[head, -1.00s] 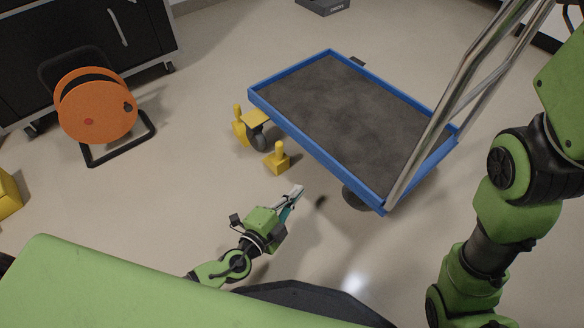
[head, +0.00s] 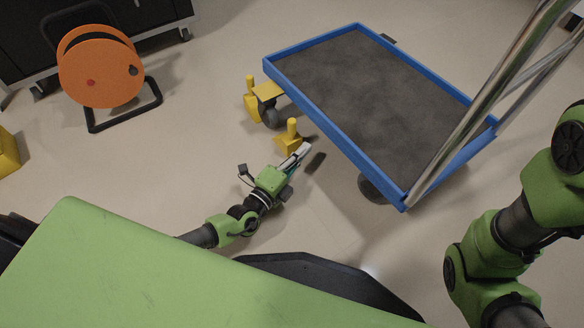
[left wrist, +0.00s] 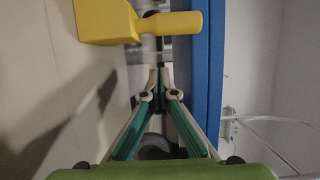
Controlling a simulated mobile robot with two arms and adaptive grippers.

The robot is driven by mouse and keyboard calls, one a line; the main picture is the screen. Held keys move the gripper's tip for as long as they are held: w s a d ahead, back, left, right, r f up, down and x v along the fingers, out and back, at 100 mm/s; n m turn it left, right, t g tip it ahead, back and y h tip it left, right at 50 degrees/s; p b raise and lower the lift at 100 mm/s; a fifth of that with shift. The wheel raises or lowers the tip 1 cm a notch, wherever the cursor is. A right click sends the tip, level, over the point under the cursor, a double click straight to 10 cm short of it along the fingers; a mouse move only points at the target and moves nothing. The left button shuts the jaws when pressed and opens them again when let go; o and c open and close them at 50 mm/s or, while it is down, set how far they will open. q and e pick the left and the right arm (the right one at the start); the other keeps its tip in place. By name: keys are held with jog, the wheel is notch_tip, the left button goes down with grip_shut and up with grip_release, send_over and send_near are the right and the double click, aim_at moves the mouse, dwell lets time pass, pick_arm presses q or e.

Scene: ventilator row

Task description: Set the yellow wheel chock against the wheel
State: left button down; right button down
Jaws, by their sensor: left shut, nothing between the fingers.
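A yellow wheel chock (head: 288,140) with an upright peg handle stands on the floor, on the near side of the cart's front-left wheel (head: 270,113), with a small gap visible. A second yellow chock (head: 251,104) stands at the wheel's other side. My left gripper (head: 304,150) is low beside the near chock, shut and empty, by the cart's edge. In the left wrist view, the closed fingertips (left wrist: 159,74) point towards a yellow chock (left wrist: 104,22) at the top; they appear apart from it. My right gripper is out of view.
The blue-rimmed platform cart (head: 335,148) with a metal push handle (head: 480,90) stands right of the gripper. Another wheel (head: 373,188) shows under its near corner. An orange cable reel (head: 100,75) stands at the left. Floor between reel and chocks is clear.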

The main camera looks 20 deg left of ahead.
aim_at(289, 136)
pick_arm(q)
jog(key=a, duration=0.1)
jog(key=w+a, duration=0.1)
jog(key=a+b, duration=0.1)
jog(key=shift+w+a+f, duration=0.1)
jog(key=shift+w+a, duration=0.05)
jog(key=shift+w, duration=0.1)
jog(key=shift+a, duration=0.1)
jog(key=shift+w+a, duration=0.4)
jog(key=shift+a, duration=0.25)
jog(key=shift+w+a, duration=0.4)
jog(key=shift+a, duration=0.2)
